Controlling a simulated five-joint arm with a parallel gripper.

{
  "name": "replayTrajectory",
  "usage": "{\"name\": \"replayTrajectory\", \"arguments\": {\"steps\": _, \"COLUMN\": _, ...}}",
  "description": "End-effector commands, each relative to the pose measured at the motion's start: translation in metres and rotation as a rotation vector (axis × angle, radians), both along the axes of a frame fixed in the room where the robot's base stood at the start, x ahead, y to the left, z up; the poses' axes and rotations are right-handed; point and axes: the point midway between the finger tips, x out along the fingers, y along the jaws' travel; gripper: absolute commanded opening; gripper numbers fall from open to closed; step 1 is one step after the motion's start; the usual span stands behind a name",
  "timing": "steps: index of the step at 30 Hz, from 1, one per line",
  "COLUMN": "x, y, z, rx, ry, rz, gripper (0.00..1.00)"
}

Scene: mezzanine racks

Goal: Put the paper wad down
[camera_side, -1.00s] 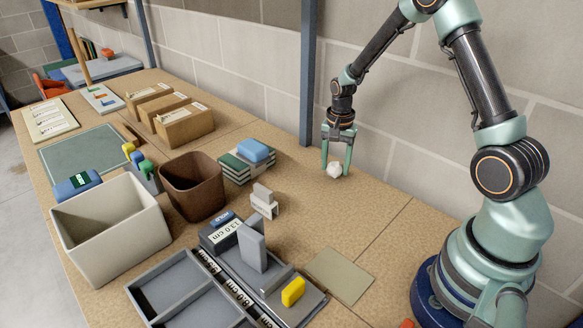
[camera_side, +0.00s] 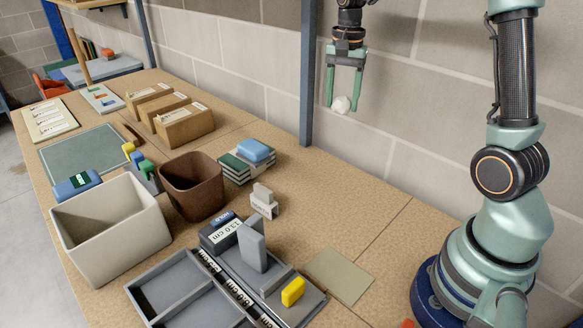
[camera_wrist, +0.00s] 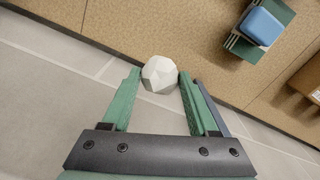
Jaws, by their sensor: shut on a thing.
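The paper wad (camera_side: 341,105) is a small white faceted ball. My gripper (camera_side: 343,102) is shut on it and holds it in the air, well above the table (camera_side: 340,185) and in front of the block wall. In the wrist view the paper wad (camera_wrist: 159,74) sits between the tips of the two green fingers of my gripper (camera_wrist: 160,80). Nothing else is in the fingers.
A brown bin (camera_side: 193,187) and a larger cream bin (camera_side: 110,228) stand open on the left. A blue block on books (camera_side: 247,161) lies nearer. A grey divided tray (camera_side: 185,290) is in front. A post (camera_side: 307,75) rises left of my gripper. Table below it is clear.

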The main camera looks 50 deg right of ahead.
Motion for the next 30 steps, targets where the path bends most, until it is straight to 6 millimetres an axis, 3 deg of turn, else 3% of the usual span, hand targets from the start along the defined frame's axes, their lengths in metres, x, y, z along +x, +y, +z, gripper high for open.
{"name": "replayTrajectory", "arguments": {"steps": 5, "x": -0.005, "y": 0.021, "z": 0.014, "rx": -0.001, "ry": -0.001, "rz": 0.005, "gripper": 0.00}}
{"name": "replayTrajectory", "arguments": {"steps": 12, "x": -0.039, "y": 0.107, "z": 0.020, "rx": 0.000, "ry": -0.001, "rz": 0.009, "gripper": 0.00}}
{"name": "replayTrajectory", "arguments": {"steps": 18, "x": -0.079, "y": 0.159, "z": 0.018, "rx": 0.000, "ry": 0.001, "rz": 0.004, "gripper": 0.00}}
{"name": "replayTrajectory", "arguments": {"steps": 25, "x": -0.100, "y": 0.180, "z": 0.009, "rx": -0.001, "ry": 0.005, "rz": -0.005, "gripper": 0.00}}
{"name": "replayTrajectory", "arguments": {"steps": 30, "x": -0.103, "y": 0.180, "z": -0.023, "rx": -0.002, "ry": 0.012, "rz": -0.006, "gripper": 0.00}}
